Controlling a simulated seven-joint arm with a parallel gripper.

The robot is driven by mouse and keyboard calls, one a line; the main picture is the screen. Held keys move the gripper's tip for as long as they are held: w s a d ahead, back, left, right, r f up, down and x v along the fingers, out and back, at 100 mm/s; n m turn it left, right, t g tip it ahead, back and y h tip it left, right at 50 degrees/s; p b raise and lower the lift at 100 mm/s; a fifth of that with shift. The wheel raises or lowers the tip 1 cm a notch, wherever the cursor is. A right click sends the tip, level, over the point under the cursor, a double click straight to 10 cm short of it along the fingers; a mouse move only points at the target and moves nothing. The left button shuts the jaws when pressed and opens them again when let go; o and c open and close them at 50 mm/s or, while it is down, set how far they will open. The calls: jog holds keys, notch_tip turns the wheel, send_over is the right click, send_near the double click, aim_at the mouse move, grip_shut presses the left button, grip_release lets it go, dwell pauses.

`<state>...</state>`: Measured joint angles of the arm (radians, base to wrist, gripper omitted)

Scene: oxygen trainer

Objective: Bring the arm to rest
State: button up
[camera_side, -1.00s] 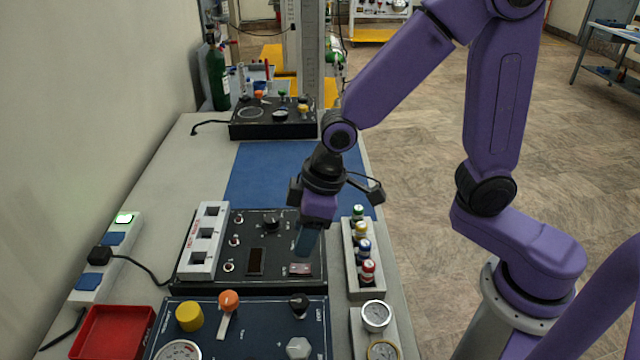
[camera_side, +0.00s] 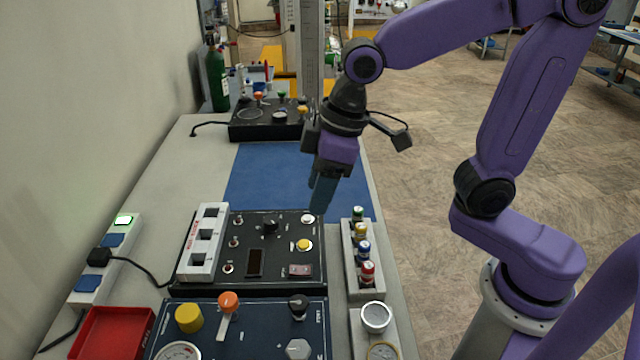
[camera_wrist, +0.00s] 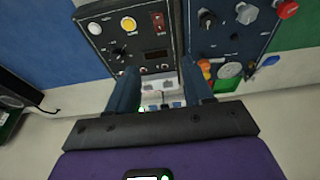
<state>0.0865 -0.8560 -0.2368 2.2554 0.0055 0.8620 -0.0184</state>
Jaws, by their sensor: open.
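My gripper (camera_side: 320,195) is in the air above the far right corner of the black control panel (camera_side: 285,225), in front of the blue mat (camera_side: 265,178). In the wrist view my gripper (camera_wrist: 172,85) shows two dark blue fingers apart with nothing between them. The black panel (camera_wrist: 105,45) shows beyond the fingers there, with a yellow button (camera_wrist: 128,25) and a white button (camera_wrist: 95,28). In the side view the yellow button (camera_side: 304,244) and white button (camera_side: 307,219) are uncovered. The gripper touches nothing that I can see.
A rack of several coloured bottles (camera_side: 363,250) stands right of the panel. A blue panel (camera_side: 255,335) and red tray (camera_side: 110,335) are at the front. A power strip (camera_side: 105,260) lies left. Another black device (camera_side: 270,130) stands at the back. The floor on the right is open.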

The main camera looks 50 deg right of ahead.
jog(key=shift+d, duration=0.1)
jog(key=s+d+f+n+g+h, duration=0.1)
jog(key=s+d+f, duration=0.4)
jog(key=s+d, duration=0.6)
jog(key=s+n+g, duration=0.1)
jog(key=s+n, duration=0.1)
jog(key=s, duration=0.2)
jog(key=shift+s+d+f+n+h, duration=0.15)
jog(key=shift+s+d+n+h, duration=0.15)
jog(key=shift+s+d+h, duration=0.1)
